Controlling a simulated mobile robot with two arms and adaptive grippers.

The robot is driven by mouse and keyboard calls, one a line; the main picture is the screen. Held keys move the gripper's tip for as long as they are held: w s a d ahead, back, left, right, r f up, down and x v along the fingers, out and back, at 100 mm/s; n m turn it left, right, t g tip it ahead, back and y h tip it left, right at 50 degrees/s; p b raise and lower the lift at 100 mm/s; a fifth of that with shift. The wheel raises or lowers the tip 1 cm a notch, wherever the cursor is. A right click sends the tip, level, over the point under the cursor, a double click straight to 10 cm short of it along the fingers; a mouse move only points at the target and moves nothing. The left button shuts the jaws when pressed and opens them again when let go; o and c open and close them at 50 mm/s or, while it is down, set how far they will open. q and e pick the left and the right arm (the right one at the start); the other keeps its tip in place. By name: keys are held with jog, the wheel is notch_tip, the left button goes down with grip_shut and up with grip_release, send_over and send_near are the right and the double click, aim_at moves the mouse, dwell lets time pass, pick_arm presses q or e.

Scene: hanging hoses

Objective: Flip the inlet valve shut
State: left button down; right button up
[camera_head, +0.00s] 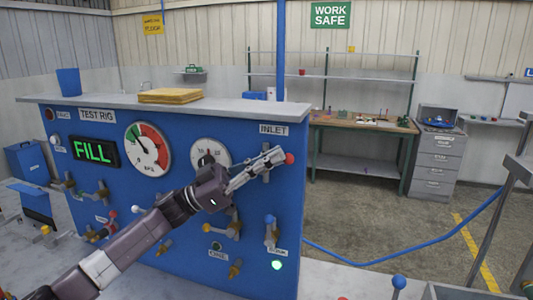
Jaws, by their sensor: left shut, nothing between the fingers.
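The test rig is a blue panel (120,215) with a grey top. The INLET label (273,129) is at its upper right. Below the label is the inlet valve, with a red ball knob (290,158) out to the right and an upright grey pipe piece (266,173). Most of its lever is hidden behind my gripper. My left gripper (279,153) is shut and empty, its fingertips right beside the red knob. I cannot tell whether they touch it. My right gripper is not in view.
A lit green FILL sign (94,151) and two round gauges, one at left (148,149), are on the panel. Several other valves sit lower, one with a blue knob (270,219). A green lamp (277,265) glows below. A blue hose (400,258) crosses the floor at right.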

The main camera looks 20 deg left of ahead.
pick_arm(q)
jog(key=shift+d+f, duration=0.2)
jog(key=shift+f, duration=0.05)
jog(key=shift+d+f, duration=0.1)
jog(key=shift+f, duration=0.05)
dwell(0.4)
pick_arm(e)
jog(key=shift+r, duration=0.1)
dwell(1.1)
